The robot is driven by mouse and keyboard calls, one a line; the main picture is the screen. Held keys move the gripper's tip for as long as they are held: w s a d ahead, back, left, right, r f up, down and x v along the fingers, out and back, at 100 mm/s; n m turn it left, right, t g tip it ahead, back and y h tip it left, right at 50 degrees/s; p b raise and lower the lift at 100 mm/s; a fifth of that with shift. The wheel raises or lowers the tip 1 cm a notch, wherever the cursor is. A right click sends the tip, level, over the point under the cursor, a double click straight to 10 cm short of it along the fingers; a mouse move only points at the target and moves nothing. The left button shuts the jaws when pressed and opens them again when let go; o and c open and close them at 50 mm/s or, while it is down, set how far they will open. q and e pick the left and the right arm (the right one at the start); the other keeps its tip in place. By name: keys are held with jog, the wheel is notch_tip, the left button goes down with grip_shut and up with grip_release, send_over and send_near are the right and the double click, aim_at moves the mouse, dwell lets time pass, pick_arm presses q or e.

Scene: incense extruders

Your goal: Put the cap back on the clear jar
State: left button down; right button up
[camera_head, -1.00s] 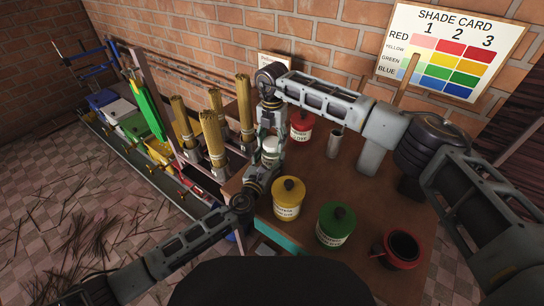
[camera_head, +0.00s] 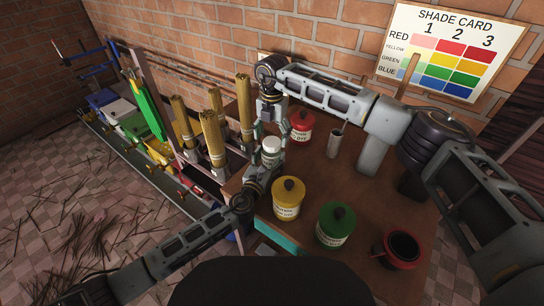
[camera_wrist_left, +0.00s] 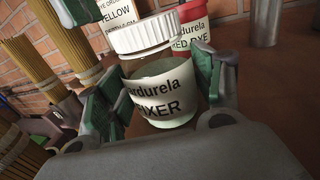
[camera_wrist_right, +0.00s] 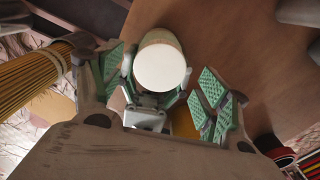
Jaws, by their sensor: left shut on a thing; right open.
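The clear jar (camera_wrist_left: 160,95), labelled as fixer, stands upright between the fingers of my left gripper (camera_wrist_left: 162,85), which is shut on it. The white ribbed cap (camera_wrist_left: 147,35) sits on top of the jar, looking slightly tilted in the left wrist view. I cannot tell whether it is fully seated. In the head view the cap (camera_head: 271,143) shows just below my right gripper (camera_head: 270,128). In the right wrist view the round cap top (camera_wrist_right: 161,67) lies between the open right fingers, apart from their pads.
A yellow jar (camera_head: 288,203) and a green jar (camera_head: 336,226) stand in front on the table, with a red mug (camera_head: 399,248) at right. A red jar (camera_head: 301,127) and metal cup (camera_head: 334,143) stand behind. Incense bundles (camera_head: 212,138) stand close at left.

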jog(key=shift+r, duration=1.15)
jog(key=shift+c, duration=0.3)
jog(key=shift+w+a+r, duration=0.15)
jog(key=shift+r, duration=0.45)
jog(key=shift+w+a+r, duration=0.1)
jog(key=shift+w+r, duration=0.05)
jog(key=shift+r, duration=0.45)
jog(key=shift+r+n, duration=0.25)
jog(key=shift+n, duration=0.25)
jog(key=n, duration=0.4)
jog(key=shift+s+r, duration=0.1)
jog(key=shift+r, duration=0.15)
jog(key=n, duration=0.5)
jog(key=shift+s+d, duration=0.1)
jog(key=n, duration=0.5)
jog(key=shift+s+d, duration=0.1)
jog(key=n, duration=0.4)
jog(key=shift+n, duration=0.4)
